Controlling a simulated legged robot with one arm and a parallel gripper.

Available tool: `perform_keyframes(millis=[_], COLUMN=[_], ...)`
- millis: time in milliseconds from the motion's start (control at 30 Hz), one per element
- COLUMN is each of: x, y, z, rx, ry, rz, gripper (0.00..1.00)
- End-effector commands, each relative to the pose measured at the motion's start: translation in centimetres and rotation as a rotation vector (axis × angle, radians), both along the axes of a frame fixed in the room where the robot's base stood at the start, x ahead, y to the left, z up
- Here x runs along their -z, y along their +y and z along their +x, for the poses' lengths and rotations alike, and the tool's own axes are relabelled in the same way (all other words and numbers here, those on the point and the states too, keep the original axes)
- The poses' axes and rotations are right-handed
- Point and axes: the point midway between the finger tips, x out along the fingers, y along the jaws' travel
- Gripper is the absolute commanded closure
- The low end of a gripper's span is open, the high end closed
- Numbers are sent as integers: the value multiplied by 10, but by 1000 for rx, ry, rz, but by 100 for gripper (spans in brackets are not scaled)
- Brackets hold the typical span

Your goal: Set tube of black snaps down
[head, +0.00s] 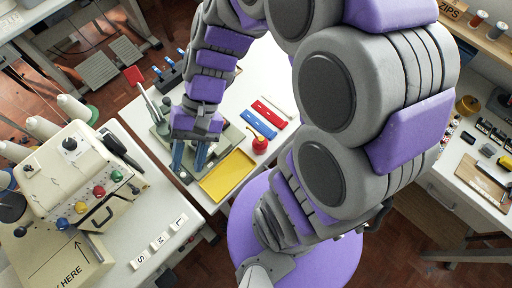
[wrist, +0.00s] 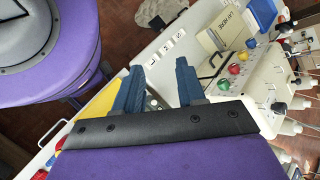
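My gripper (head: 190,160) has two blue fingers and hangs over the grey-green fixture on the white middle table, left of the yellow tray. In the wrist view its fingers (wrist: 157,88) stand apart, with table and small dark parts showing through the gap. I see no tube between them. I cannot pick out a tube of black snaps for certain. A red strip (head: 269,112), a blue strip (head: 258,124) and a pale thin strip (head: 280,104) lie on the table to the right of the gripper. The spot right under the fingertips is partly hidden.
The fixture (head: 160,128) has an upright lever. A cream machine (head: 80,175) with coloured buttons stands at left. Bare white table shows around the strips.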

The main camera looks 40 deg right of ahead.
Motion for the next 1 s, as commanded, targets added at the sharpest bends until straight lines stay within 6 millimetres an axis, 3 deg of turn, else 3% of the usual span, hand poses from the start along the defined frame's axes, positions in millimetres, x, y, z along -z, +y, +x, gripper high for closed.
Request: perform_keyframes(millis=[300, 600, 800, 1000], x=[-2, -11, -15, -16], y=[-49, -101, -118, -121], z=[-44, -70, -75, -76], rx=[-178, -285, -308, -312], ry=[-167, -302, -340, -345], rz=[-278, -513, -584, -593], gripper=[60, 60, 60, 60])
